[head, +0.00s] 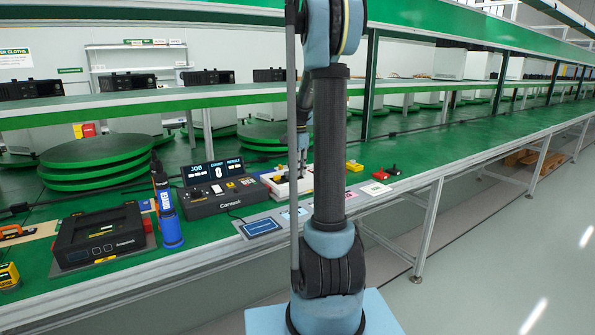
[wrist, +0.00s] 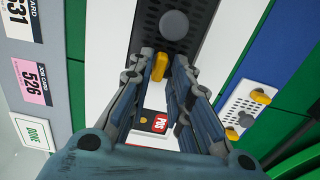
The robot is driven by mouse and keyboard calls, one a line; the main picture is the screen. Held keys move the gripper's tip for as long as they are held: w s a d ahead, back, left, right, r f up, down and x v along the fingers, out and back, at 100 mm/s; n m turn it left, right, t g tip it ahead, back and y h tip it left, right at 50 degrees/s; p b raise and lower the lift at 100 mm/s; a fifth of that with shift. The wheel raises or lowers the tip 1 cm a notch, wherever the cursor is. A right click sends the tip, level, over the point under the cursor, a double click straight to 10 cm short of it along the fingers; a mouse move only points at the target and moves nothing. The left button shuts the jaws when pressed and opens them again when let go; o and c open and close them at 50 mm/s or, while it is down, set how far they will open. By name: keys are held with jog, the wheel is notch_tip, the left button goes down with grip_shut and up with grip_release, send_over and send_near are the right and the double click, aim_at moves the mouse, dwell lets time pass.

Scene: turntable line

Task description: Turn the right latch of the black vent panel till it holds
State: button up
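The black vent panel (wrist: 178,22) lies on a white unit at the top of the wrist view, with a round grey disc on it. A yellow latch (wrist: 158,66) stands at the panel's near edge. My gripper (wrist: 163,62) reaches down with a finger on each side of this latch. The fingers look partly open, with a thin gap on the right; contact on the left cannot be told. No other latch of this panel shows clearly. In the head view my gripper (head: 302,165) is over the white unit (head: 288,186), partly hidden by my arm.
A white plate with yellow knobs (wrist: 260,97) lies to the right in the wrist view. A red label (wrist: 160,123) is below the latch. In the head view a dark console (head: 220,195) and a blue bottle (head: 168,215) stand left of my arm.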

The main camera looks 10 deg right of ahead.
notch_tip(320, 180, up, 12)
dwell(0.7)
